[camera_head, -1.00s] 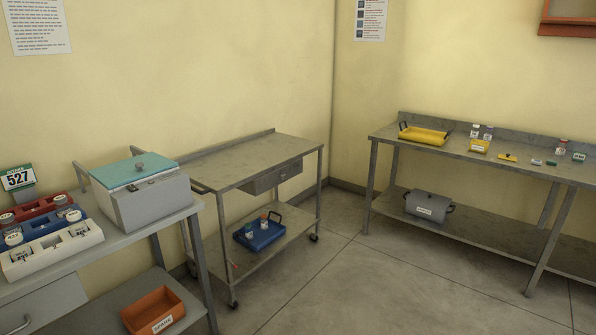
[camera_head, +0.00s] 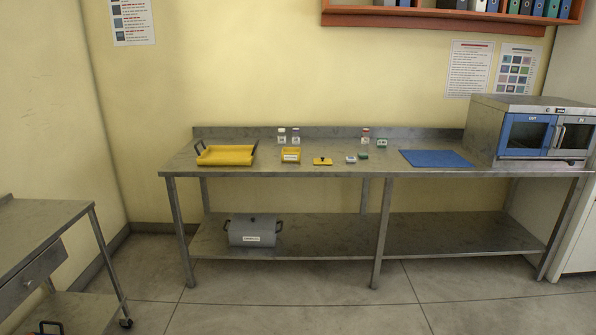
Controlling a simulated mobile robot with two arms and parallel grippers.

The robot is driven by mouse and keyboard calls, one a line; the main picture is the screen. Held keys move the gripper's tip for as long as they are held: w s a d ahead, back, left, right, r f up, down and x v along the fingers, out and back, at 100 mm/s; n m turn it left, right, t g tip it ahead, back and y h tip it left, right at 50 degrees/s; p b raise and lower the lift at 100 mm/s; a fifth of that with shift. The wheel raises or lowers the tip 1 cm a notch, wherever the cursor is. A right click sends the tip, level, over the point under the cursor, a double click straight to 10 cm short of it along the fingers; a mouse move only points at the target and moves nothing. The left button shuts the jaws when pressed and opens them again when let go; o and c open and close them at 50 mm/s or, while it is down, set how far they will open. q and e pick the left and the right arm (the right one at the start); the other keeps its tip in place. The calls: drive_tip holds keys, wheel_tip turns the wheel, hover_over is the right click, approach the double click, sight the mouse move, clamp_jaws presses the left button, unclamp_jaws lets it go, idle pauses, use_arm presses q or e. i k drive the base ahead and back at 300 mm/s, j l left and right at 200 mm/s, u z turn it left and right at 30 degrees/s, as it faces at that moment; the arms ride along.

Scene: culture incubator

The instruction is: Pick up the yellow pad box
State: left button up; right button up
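A small yellow box (camera_head: 291,155) with a white label on its front stands on the metal bench (camera_head: 420,168), left of the bench's middle. It looks like the yellow pad box; its label is too small to read. A flat yellow piece with a dark knob (camera_head: 322,161), like a lid, lies just to its right. A larger yellow tray with dark handles (camera_head: 226,156) lies to its left. Neither of my grippers is in view.
Two small jars (camera_head: 282,135) stand behind the box. Right are another jar (camera_head: 365,136), small items, a blue mat (camera_head: 436,158) and an incubator (camera_head: 530,130). A grey lidded container (camera_head: 254,231) sits on the lower shelf. Floor before the bench is clear; a cart (camera_head: 40,250) stands left.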

sight(289, 155)
drive_tip(key=i+z, duration=0.1)
drive_tip(key=i, duration=0.65)
drive_tip(key=i+z, duration=0.15)
drive_tip(key=i, duration=0.6)
drive_tip(key=i+j+z, duration=0.1)
drive_tip(key=i, duration=0.65)
